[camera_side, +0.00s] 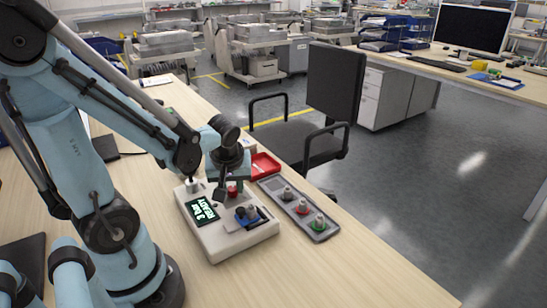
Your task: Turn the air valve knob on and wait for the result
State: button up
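Which of these is the air valve knob I cannot tell for sure. My gripper (226,192) points down over the back of the unit, close to the red part. Its fingers are small and partly overlapped, so their opening and any contact are unclear.
A black office chair (300,140) is beyond the table edge. The table's front right is clear.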

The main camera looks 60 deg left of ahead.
grip_shut()
jog(key=m+t+h, duration=0.1)
jog(key=m, duration=0.2)
jog(key=shift+s+a+m, duration=0.1)
jog(key=shift+s+m, duration=0.05)
jog(key=shift+m, duration=0.25)
jog(key=m+t+h, duration=0.1)
jog(key=m, duration=0.3)
jog(key=shift+a+m, duration=0.1)
jog(key=shift+m, duration=0.2)
jog(key=m+h, duration=0.2)
jog(key=m, duration=0.2)
jog(key=shift+a+t, duration=0.1)
jog(key=shift+t, duration=0.2)
jog(key=shift+m+h, duration=0.9)
jog(key=shift+m, duration=1.6)
